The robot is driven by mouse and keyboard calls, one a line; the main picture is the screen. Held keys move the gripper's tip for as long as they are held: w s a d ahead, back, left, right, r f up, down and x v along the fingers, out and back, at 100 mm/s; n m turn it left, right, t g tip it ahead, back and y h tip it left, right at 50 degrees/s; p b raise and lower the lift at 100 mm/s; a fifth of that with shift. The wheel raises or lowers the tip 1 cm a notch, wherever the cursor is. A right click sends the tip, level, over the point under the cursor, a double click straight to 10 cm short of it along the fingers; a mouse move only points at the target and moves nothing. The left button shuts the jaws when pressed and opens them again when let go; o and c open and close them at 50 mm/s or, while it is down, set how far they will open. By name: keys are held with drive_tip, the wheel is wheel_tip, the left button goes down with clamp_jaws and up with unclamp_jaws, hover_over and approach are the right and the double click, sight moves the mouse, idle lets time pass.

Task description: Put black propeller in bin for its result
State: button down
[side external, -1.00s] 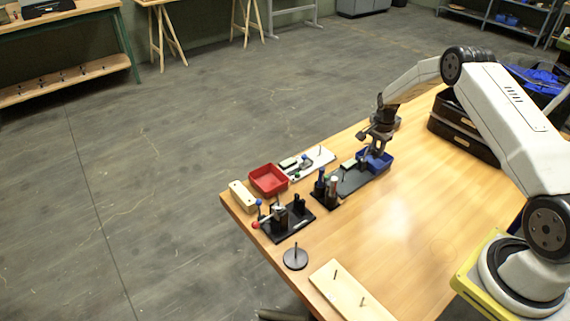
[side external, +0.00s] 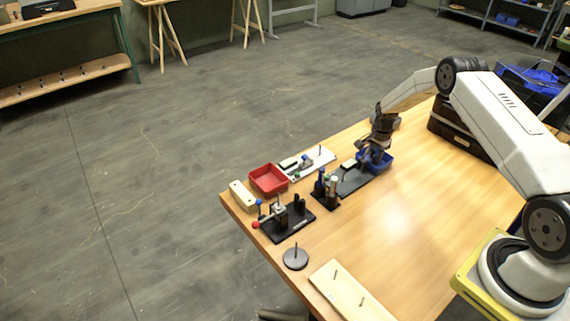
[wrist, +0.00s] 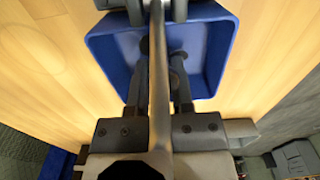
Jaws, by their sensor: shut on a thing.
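My gripper (side external: 374,152) is low over the blue bin (side external: 387,161) at the far end of the row. In the wrist view the fingers (wrist: 161,70) reach over the blue bin (wrist: 222,50) and are shut on a thin object. A long dark grey bar (wrist: 159,100), seen edge-on between the fingers, appears to be the black propeller. It lies across the bin's opening in that view. How deep it sits, and whether it touches the bin, I cannot tell. The side view is too small to show the propeller clearly.
A red bin (side external: 283,187) stands at the table's far left edge. Beside the blue bin are a dark plate (side external: 352,181), a white board (side external: 322,160) and a holder with upright tools (side external: 326,190). The table's middle is clear.

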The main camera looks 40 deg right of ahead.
drive_tip(key=shift+f, duration=0.1)
drive_tip(key=c, duration=0.5)
unclamp_jaws()
wheel_tip(320, 180, up, 12)
idle(0.5)
idle(0.3)
